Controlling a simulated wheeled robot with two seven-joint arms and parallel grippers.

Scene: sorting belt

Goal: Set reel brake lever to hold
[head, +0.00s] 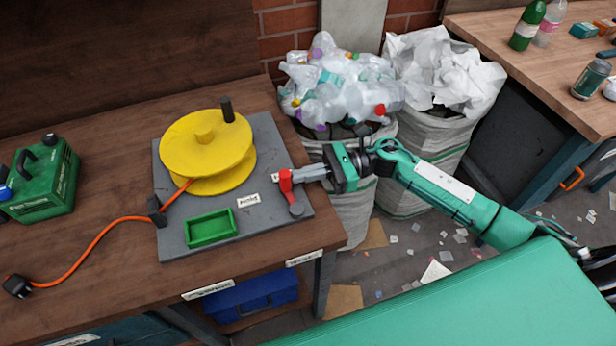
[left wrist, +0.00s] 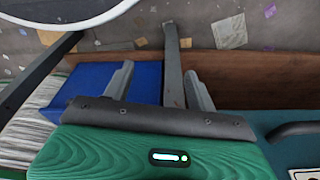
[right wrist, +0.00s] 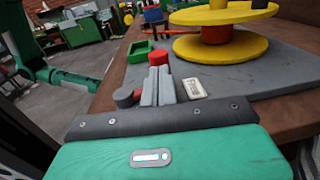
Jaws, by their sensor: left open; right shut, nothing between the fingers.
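The reel brake lever (head: 287,188) is a red bar with a grey round end, near the right edge of the grey base plate (head: 180,236). In the right wrist view its red part (right wrist: 159,57) shows just beyond the fingertips. My right gripper (head: 279,177) is shut and empty, its fingertips at the lever's red part; I cannot tell if they touch. A white "Hold" label (head: 248,200) lies left of the lever. Another white label is mostly hidden by the fingertips. The yellow reel (head: 205,145) stands on the plate. My left gripper (left wrist: 158,88) is open and empty, away from the plate.
A green tray (head: 210,228) sits on the plate. An orange cord (head: 95,242) runs from the reel across the wooden bench. Sacks of bottles (head: 340,90) and film (head: 440,75) stand behind my right arm. A blue box (left wrist: 145,82) is below.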

